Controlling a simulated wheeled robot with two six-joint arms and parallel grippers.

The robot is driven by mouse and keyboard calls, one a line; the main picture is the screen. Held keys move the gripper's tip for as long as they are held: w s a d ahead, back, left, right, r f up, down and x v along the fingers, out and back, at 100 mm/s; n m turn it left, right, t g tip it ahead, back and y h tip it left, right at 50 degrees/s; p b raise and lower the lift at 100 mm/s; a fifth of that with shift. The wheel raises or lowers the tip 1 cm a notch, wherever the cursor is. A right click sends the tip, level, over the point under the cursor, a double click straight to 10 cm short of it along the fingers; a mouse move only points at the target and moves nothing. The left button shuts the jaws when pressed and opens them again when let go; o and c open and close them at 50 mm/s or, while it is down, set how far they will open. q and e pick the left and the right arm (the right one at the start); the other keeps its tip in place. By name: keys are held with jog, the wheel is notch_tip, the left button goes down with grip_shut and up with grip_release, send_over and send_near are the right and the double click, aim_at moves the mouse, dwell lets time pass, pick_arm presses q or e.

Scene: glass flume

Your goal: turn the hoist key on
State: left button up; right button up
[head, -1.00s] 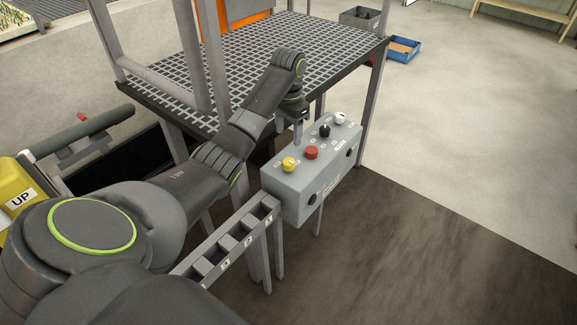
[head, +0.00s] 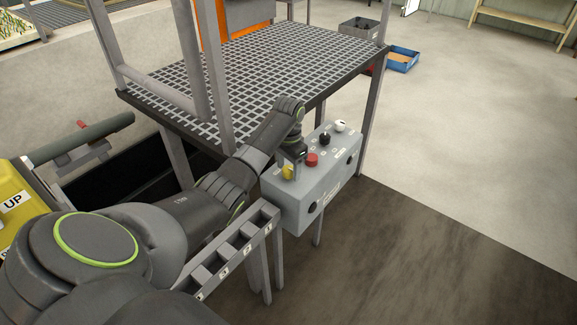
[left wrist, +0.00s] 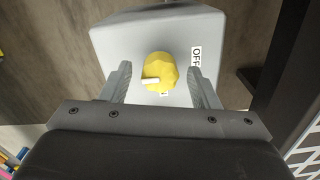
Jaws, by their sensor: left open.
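The grey control box (head: 306,205) stands on a post beside the grated platform. On its top is a yellow knob (head: 288,172) at the near left end, partly hidden by my left gripper (head: 291,170). In the left wrist view the yellow knob (left wrist: 160,72) lies between the two open fingers of my left gripper (left wrist: 161,85), with a gap on each side. A white mark on the knob points to the left in that view. An "OFF" label (left wrist: 196,57) is to its right. My right gripper is not in view.
A red button (head: 311,159), a black knob (head: 325,138) and a white knob (head: 340,126) sit farther along the box top. The grated platform (head: 260,65) stands behind it. A slotted grey rack (head: 235,255) is close in front. Open floor (head: 470,150) lies to the right.

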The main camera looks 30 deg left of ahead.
pick_arm(q)
jog(key=c, duration=1)
jog(key=shift+r+n+p, duration=0.15)
jog(key=shift+n+p, duration=0.25)
jog(key=shift+p, duration=0.35)
jog(key=n+p, duration=0.5)
jog(key=p, duration=0.1)
jog(key=shift+r+n+p, duration=0.1)
jog(key=shift+n+p, duration=0.2)
jog(key=n+p, duration=0.2)
jog(key=shift+n, duration=0.4)
jog(key=n+p, duration=0.1)
jog(key=n, duration=0.1)
jog(key=shift+n, duration=0.3)
jog(key=n+p, duration=0.1)
jog(key=n, duration=0.1)
jog(key=shift+n, duration=0.3)
jog(key=shift+f+n+p, duration=0.2)
jog(key=shift+n+p, duration=0.5)
jog(key=shift+n, duration=1.1)
